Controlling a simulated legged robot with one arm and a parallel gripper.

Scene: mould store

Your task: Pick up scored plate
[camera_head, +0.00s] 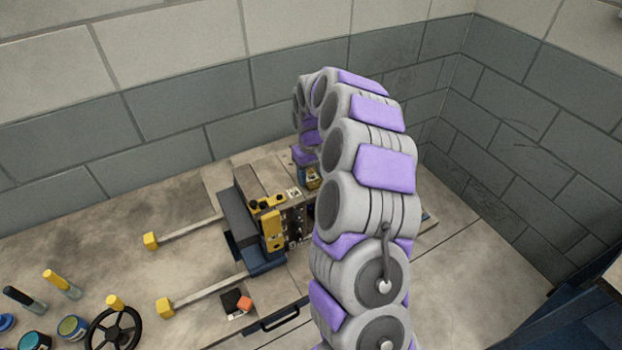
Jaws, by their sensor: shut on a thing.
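My arm arches up over the bench and comes down behind the vise-like machine (266,232) with yellow and black parts. My gripper (311,178) shows only as a small dark and yellowish patch at the arm's far end, beside the machine's right back side. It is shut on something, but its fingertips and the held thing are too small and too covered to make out. I cannot pick out the scored plate; my arm hides much of the area right of the machine.
Two rods with yellow ends (150,241) (165,307) stick out left of the machine. A black handwheel (114,331), a small black and orange item (237,302), jars (72,327) and yellow- and black-handled tools (62,282) lie on the bench's left. Block walls close the back and right.

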